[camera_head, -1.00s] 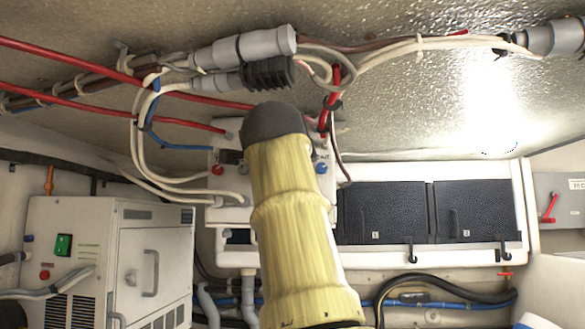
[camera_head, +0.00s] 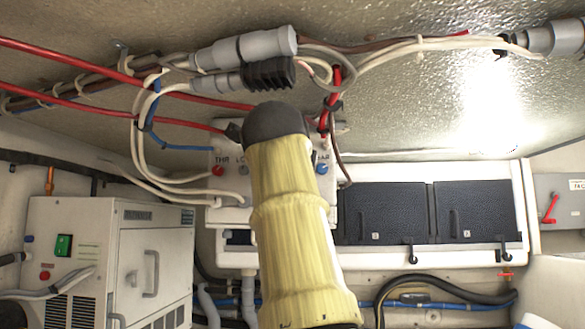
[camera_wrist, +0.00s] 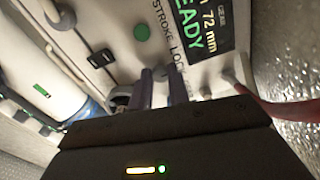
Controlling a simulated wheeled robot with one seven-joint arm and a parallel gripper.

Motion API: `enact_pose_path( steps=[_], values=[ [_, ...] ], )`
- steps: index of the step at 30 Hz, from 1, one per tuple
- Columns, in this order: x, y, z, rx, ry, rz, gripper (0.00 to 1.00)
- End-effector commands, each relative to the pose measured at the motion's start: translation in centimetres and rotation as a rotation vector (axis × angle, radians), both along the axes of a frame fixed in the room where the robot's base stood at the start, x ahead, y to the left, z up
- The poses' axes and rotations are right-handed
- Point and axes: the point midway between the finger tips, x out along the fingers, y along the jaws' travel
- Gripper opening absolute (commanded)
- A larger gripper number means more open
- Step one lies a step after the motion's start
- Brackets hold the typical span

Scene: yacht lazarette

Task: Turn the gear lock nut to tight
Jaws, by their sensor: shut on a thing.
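A white control box (camera_head: 229,203) with cables and small labels stands behind my yellow arm in the head view. In the wrist view its panel (camera_wrist: 118,18) shows a lit display (camera_wrist: 203,27) reading "72 mm" and "READY", and the lettering "STROKE LOCK". My gripper (camera_wrist: 161,73) has its two fingers close together, reaching the panel beside that lettering. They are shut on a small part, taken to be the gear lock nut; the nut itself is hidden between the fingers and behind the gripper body. In the head view my arm covers the gripper's fingertips.
Cables (camera_head: 150,150) loop down to the box from the left, with grey connectors (camera_head: 245,47) overhead. A red cable (camera_head: 335,95) drops close beside my wrist. A white cabinet unit (camera_head: 152,265) stands at left; dark battery-like boxes (camera_head: 383,213) are at right.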

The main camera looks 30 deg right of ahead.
Motion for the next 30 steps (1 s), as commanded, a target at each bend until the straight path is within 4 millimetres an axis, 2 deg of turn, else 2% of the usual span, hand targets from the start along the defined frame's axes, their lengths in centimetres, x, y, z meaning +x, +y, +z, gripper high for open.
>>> enact_pose_path(
  steps=[4,5,8,20,23,30],
  values=[
    [0.0,0.0,-0.2,0.002,0.004,-0.001,0.00],
    [0.0,0.0,-0.2,0.002,0.005,-0.001,0.20],
    [0.0,0.0,-0.1,0.001,0.005,0.000,0.39],
    [-0.4,0.4,-0.1,-0.001,0.002,0.002,0.40],
    [-1.2,1.0,-0.2,-0.001,0.002,0.003,0.40],
    [-4.8,3.4,-0.3,-0.001,-0.001,0.006,0.40]
  ],
)
